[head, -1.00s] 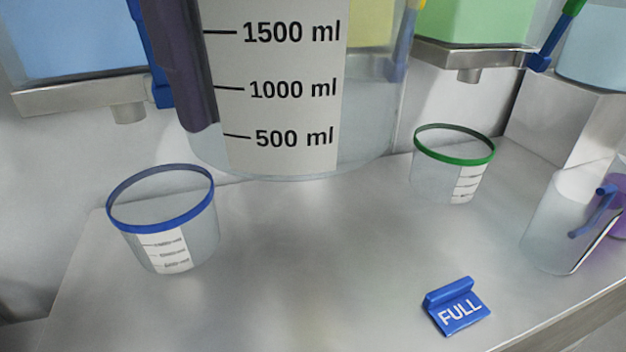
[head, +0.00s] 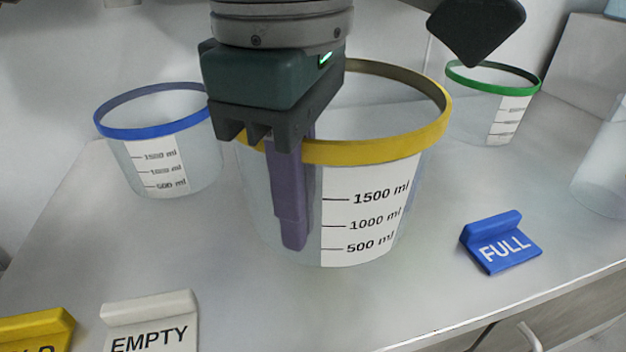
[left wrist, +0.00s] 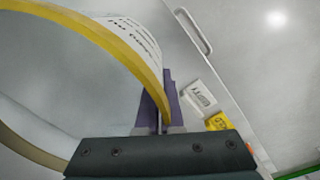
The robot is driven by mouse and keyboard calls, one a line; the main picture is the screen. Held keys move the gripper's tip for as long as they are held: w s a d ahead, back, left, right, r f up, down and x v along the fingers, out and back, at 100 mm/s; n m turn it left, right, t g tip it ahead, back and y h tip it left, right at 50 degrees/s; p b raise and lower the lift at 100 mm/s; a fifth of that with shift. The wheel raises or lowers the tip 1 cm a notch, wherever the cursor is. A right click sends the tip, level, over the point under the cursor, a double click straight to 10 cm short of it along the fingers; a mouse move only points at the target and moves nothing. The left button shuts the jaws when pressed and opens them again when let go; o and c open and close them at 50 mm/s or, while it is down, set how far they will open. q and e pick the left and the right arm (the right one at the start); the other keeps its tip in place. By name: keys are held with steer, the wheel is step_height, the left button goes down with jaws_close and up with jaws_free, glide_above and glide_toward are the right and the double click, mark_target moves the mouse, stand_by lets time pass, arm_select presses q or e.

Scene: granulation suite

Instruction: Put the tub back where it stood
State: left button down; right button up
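The tub (head: 375,180) is clear with a yellow rim and a white volume scale. It stands upright in the middle of the head view, low over the bench; I cannot tell whether its base touches. My left gripper (head: 293,215) points down with its purple fingers shut on the tub's near-left wall at the rim. In the left wrist view the yellow rim (left wrist: 125,52) runs between the fingers (left wrist: 158,105). The gripper body hides part of the rim. My right gripper is not in view.
A blue-rimmed tub (head: 155,150) stands close on the left, a green-rimmed tub (head: 492,105) at the back right. A blue FULL sign (head: 500,243) lies to the right. A white EMPTY sign (head: 150,325) and a yellow sign (head: 38,330) are at the front left. The bench (head: 330,305) is clear in front.

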arm_select(q)
step_height(320, 180, down, 8)
steer(key=shift+f+b, duration=0.1)
steer(key=shift+b, duration=0.25)
steer(key=shift+f, duration=0.1)
steer(key=c, duration=1.1)
jaws_free()
